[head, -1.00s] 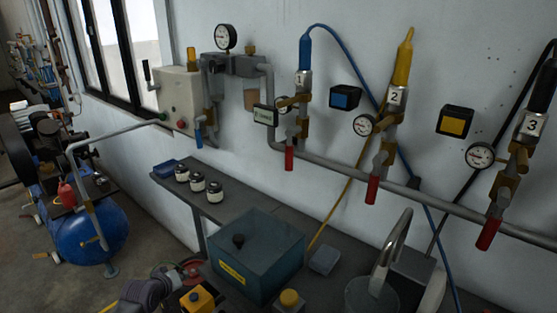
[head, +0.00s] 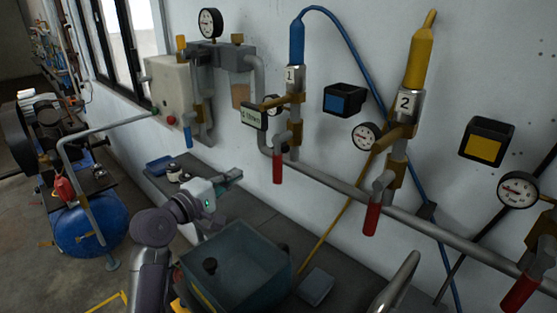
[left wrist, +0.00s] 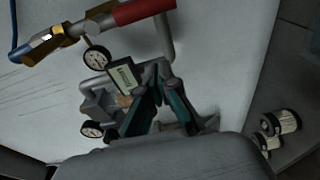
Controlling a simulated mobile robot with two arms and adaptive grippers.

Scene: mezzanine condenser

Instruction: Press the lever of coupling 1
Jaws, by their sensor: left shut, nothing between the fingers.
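Coupling 1 (head: 291,86) hangs on the wall pipe, marked with a "1" plate. A blue plug (head: 297,42) with a blue hose is on its top. Brass parts cross its body, and a red handle (head: 278,167) hangs below. My left gripper (head: 230,178) is shut and empty. In the head view it shows left of and lower than coupling 1, over the bench, apart from it. In the left wrist view the gripper fingers (left wrist: 163,82) are close together, and a red handle (left wrist: 143,11) and brass fitting (left wrist: 100,14) show above them. My right gripper is out of view.
A small sign (head: 254,117) and a gauge (head: 273,103) sit beside coupling 1. Coupling 2 (head: 405,103) is to the right. A control box (head: 172,92) is at left.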

